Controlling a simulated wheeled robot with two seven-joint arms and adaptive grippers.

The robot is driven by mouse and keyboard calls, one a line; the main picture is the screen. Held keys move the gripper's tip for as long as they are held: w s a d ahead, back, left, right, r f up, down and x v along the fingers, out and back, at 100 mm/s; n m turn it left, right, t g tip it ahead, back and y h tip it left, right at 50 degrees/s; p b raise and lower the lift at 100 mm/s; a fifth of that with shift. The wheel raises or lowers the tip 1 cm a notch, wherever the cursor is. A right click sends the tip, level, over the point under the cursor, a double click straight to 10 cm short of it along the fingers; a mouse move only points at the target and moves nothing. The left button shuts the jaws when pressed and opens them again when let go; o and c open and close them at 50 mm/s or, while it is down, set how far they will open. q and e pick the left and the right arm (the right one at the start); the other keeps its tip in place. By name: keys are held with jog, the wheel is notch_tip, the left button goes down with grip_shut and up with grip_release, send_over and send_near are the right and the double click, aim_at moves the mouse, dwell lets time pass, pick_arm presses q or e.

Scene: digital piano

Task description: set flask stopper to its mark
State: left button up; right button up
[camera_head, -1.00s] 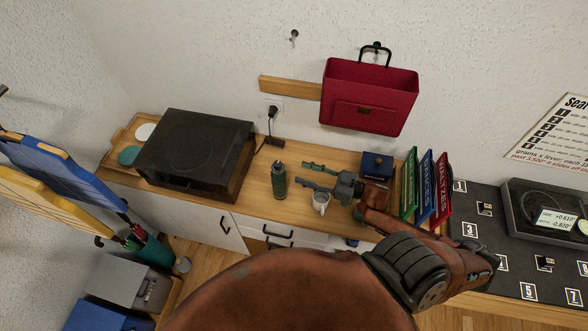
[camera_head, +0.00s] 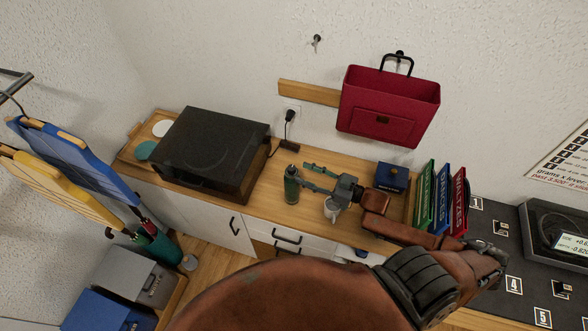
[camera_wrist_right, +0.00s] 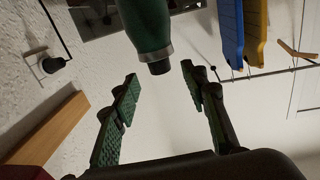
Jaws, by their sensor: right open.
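The green flask (camera_head: 291,187) stands upright on the wooden cabinet top, between the black turntable and the white mug. Its dark stopper (camera_head: 291,168) sits on its top. In the right wrist view, which is upside down, the flask (camera_wrist_right: 147,22) comes in from the top edge, with a steel collar and the dark stopper (camera_wrist_right: 159,67). My right gripper (camera_head: 304,175) is open and empty, its green-padded fingers pointing left at the flask's upper part. In the wrist view, the stopper lies between the fingertip lines (camera_wrist_right: 160,78). I cannot make out the stopper's mark. My left gripper is out of view.
A white mug (camera_head: 333,209) stands just under my right gripper. The black turntable (camera_head: 212,150) is left of the flask. A blue box (camera_head: 392,177) and upright books (camera_head: 440,200) stand to the right. A red bag (camera_head: 388,105) hangs on the wall.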

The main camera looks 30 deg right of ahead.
aim_at(296, 170)
jog(key=x, duration=0.6)
jog(key=shift+p, duration=0.4)
jog(key=shift+c, duration=0.3)
grip_shut()
